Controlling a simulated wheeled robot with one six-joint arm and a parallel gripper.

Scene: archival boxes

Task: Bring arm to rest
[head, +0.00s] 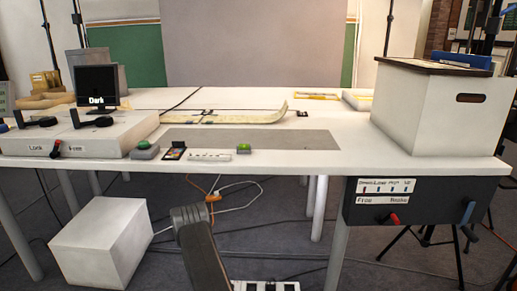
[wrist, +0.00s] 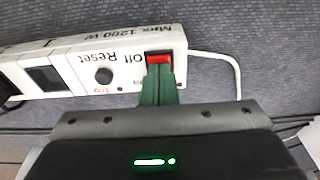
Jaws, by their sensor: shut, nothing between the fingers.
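My gripper (wrist: 159,78) shows in the wrist view as a pair of green fingers, shut with nothing between them. The fingertips are right at the lower edge of a red rocker switch (wrist: 159,58) on a white power strip (wrist: 125,72). I cannot tell whether they touch it. The strip carries a black knob, the words "Off", "Reset" and "Max 1200 W", and a white cable at its right end. In the head view my arm reaches down in front of the table, and the gripper itself cannot be made out.
A white table (head: 345,140) spans the head view, with a lidded white box (head: 425,110) at right. A dark control panel (head: 408,205) hangs below its front edge. A white box (head: 100,245) stands on the floor at left. Cables (head: 245,184) and table legs are under the table.

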